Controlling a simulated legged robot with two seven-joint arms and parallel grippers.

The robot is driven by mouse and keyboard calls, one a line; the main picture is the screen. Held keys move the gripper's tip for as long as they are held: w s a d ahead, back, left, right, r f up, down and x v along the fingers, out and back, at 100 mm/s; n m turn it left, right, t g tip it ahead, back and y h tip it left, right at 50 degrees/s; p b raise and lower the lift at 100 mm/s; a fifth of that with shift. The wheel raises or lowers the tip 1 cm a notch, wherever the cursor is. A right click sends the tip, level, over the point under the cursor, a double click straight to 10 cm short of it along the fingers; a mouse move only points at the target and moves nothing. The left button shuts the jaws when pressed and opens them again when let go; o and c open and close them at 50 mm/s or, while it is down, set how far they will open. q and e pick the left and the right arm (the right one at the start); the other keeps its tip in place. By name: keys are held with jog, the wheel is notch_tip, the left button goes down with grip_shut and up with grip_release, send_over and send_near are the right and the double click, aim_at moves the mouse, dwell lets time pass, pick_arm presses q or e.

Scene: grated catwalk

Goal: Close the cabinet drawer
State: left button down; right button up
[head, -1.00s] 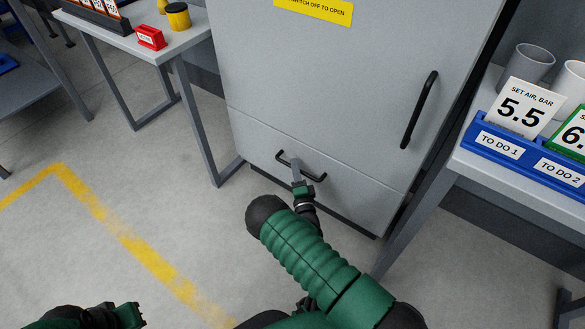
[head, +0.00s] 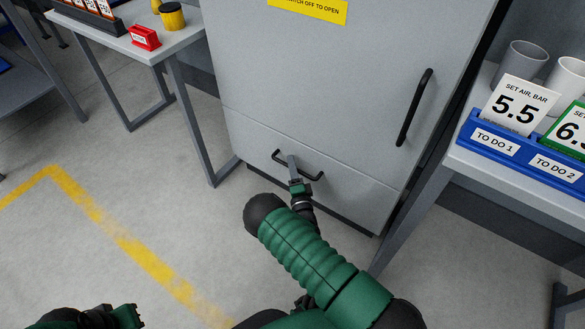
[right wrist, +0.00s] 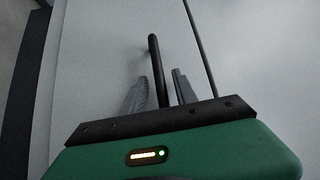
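The grey cabinet (head: 300,80) stands ahead, with its drawer (head: 255,160) at the bottom. The drawer front looks flush or nearly flush with the door above; any small gap is too fine to tell. My right gripper (head: 295,170) is at the drawer's black bar handle (head: 313,177). In the right wrist view the handle (right wrist: 156,65) runs between the two fingers of my right gripper (right wrist: 160,85). The fingers stand apart, with space visible between the handle and the right finger. My left gripper (head: 135,314) is low at the left, away from the cabinet, its finger opening unclear.
A table (head: 150,52) with a red box (head: 145,37) and a yellow container (head: 172,16) stands left of the cabinet. A shelf table at right holds a blue card rack (head: 490,142) and cups (head: 522,62). The floor (head: 70,260) at left is clear, with yellow marking.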

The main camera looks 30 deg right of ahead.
jog(key=p+v, duration=0.8)
jog(key=v, duration=0.9)
